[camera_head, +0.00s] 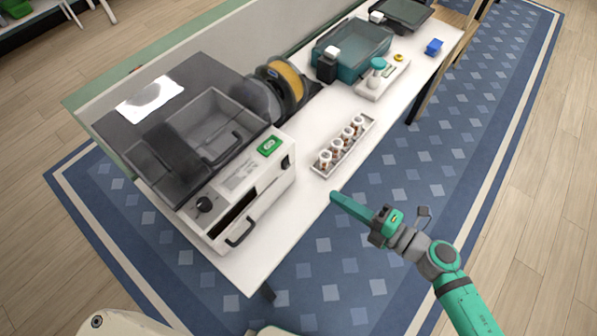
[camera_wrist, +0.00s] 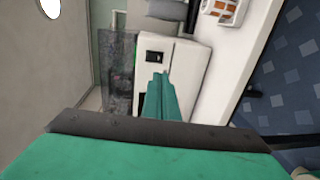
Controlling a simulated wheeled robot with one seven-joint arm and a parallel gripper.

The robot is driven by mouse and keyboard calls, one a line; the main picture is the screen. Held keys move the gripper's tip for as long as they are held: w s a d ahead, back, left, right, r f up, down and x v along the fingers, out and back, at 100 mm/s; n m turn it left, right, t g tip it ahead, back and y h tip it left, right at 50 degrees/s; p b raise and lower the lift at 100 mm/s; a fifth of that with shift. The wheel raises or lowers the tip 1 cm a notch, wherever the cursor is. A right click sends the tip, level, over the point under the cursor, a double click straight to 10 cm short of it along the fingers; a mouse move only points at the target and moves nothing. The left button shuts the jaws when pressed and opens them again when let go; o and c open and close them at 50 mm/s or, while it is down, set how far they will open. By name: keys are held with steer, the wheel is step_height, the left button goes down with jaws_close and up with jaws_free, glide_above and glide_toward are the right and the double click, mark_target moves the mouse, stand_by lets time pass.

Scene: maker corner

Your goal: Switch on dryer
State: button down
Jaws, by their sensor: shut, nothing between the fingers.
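The dryer (camera_head: 243,195) appears to be the white box with a dark see-through cover at the near left end of the table. Its front has a dark knob (camera_head: 204,204), a slot with a handle, and a green panel (camera_head: 269,146) with a pale mark. I cannot tell the switch's position. My gripper (camera_head: 335,197) is shut and empty, to the right of the dryer and apart from it. In the wrist view its fingertips (camera_wrist: 160,75) appear just below the switch.
A white tray (camera_head: 366,130) with several small bottles stands right of the dryer. Spools (camera_head: 280,85), a teal bin (camera_head: 352,50), a scale-like base (camera_head: 368,88) and a blue box (camera_head: 434,47) are farther back. The white table (camera_head: 300,190) is bare at its near edge.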

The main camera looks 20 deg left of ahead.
mark_target(286, 163)
steer(key=shift+a, duration=0.1)
steer(key=x, duration=1.3)
steer(key=shift+w+a, duration=0.15)
steer(key=shift+a, duration=0.25)
